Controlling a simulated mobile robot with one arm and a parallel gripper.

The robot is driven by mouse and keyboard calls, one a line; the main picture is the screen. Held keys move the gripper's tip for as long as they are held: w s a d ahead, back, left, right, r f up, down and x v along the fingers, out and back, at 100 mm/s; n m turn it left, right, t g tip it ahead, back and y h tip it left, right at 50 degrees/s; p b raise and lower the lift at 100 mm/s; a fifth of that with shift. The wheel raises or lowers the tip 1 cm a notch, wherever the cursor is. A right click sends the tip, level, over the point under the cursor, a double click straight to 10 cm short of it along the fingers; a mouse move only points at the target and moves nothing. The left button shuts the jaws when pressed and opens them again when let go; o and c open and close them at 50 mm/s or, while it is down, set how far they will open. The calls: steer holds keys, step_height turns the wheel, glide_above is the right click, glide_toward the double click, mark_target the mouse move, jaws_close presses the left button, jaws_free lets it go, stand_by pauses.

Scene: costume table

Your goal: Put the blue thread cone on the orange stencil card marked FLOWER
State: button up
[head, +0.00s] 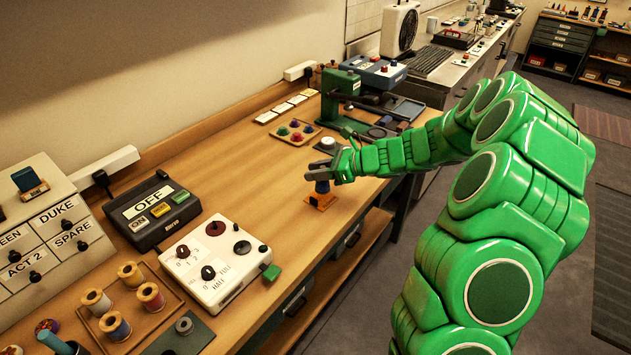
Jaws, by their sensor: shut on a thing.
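My gripper (322,172) is at the end of my green arm, over the front part of the wooden bench. It is shut on the blue thread cone (322,187), whose lower part shows beneath the fingers. The small orange stencil card (318,204) lies directly under the cone near the bench's front edge. The cone looks upright. I cannot tell whether its base touches the card or hangs just above it. Any lettering on the card is too small to read or hidden.
A white control box (230,275) and a black box reading OFF (150,210) stand to the left. A tray of spools (165,315) is at the front left. A green press (340,95) and a tray of coloured pieces (284,133) are behind. Bare wood (255,185) lies left of my gripper.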

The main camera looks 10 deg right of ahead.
steer(key=shift+w+f, duration=0.9)
steer(key=shift+f, duration=1.65)
steer(key=o, duration=1)
steer(key=shift+f, duration=0.1)
steer(key=shift+o, duration=0.2)
